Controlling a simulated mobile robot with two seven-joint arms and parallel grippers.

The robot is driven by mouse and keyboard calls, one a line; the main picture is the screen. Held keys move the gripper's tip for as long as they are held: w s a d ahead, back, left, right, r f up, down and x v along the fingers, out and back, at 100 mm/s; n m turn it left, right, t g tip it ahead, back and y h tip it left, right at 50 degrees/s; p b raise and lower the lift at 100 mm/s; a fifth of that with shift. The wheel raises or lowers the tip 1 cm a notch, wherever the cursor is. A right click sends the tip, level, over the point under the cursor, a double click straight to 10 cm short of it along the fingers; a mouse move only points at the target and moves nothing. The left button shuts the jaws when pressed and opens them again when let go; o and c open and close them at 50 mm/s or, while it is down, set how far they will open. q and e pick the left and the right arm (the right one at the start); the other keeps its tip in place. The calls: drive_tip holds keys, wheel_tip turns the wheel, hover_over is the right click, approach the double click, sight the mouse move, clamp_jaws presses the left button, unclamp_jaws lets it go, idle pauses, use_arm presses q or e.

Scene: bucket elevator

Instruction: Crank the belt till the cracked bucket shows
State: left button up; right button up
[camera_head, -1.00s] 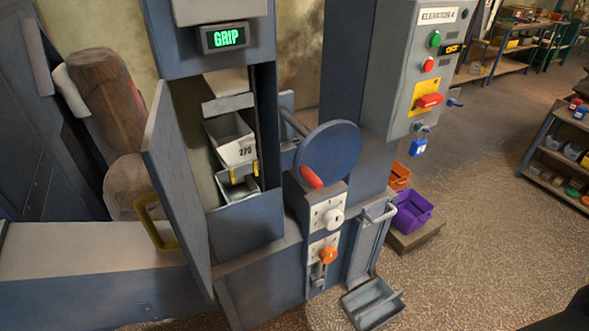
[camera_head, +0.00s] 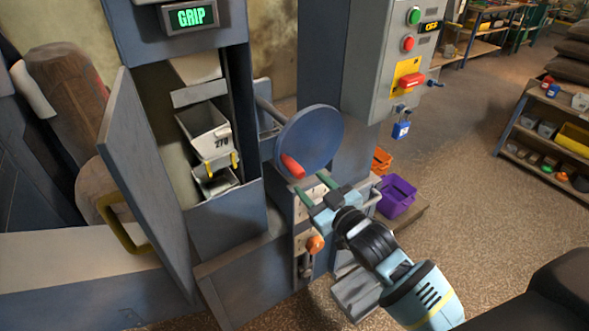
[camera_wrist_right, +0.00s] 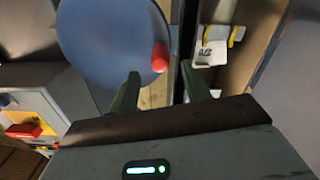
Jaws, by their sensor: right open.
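The crank is a round blue disc (camera_head: 310,138) with a red handle (camera_head: 292,166) at its lower left edge. My right gripper (camera_head: 312,193) is open and empty just below the handle. In the right wrist view the handle (camera_wrist_right: 160,57) lies just beyond and between the two green fingertips (camera_wrist_right: 163,82), apart from them. The elevator's hatch door stands open to the left. Inside, a grey bucket (camera_head: 208,131) marked 270 shows, with yellow clips below it and part of another bucket (camera_head: 215,182) under that. I cannot see a crack on either. My left gripper is out of view.
An orange knob (camera_head: 315,243) sits below the crank. A control box (camera_head: 393,60) with buttons and a blue padlock (camera_head: 401,130) stands right. A purple bin (camera_head: 396,197) is on the floor beyond my arm.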

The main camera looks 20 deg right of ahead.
sight(295, 169)
drive_tip(key=shift+x, duration=3.95)
drive_tip(key=shift+c, duration=0.5)
clamp_jaws()
